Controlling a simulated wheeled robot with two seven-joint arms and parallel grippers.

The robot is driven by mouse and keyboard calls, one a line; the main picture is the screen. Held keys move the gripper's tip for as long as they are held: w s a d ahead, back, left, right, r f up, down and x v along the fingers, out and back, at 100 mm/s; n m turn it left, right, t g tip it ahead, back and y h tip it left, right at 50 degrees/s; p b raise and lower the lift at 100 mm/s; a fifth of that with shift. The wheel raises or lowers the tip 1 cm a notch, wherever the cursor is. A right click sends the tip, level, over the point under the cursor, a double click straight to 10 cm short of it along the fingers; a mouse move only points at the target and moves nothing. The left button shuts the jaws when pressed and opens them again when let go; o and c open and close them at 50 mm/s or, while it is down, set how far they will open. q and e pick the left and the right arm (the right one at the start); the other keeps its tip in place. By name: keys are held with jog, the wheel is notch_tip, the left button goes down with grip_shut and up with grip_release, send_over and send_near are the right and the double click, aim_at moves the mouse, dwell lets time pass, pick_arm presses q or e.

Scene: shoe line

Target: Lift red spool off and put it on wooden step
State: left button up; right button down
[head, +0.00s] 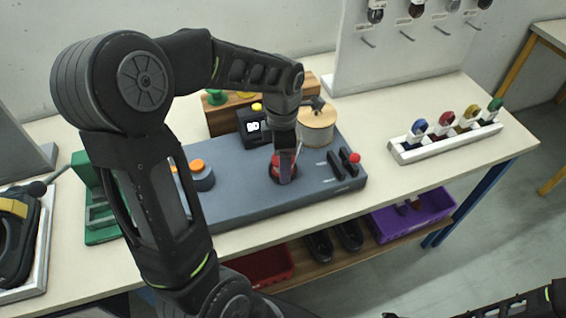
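The red spool (276,160) sits on the dark grey machine base, mostly hidden behind my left gripper (286,174). That gripper points down at the spool, with a finger in front of it. I cannot tell whether the fingers are closed on it. The wooden step (226,119) stands behind the grey base and is partly hidden by my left arm. A green spool (215,98) stands on the step. My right gripper is out of view; only part of an arm shows at the bottom right.
The grey base (240,205) also carries a light wooden cylinder (317,127), an orange-topped knob (199,176) and a red-knobbed lever (353,158). A green fixture (98,212) stands at left.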

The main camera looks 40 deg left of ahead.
pick_arm(q)
grip_shut()
dwell(0.8)
jog(key=shift+r, duration=0.15)
notch_tip(320, 180, up, 10)
jog(key=shift+f+b, duration=0.1)
jog(key=shift+b, duration=0.5)
dwell(0.3)
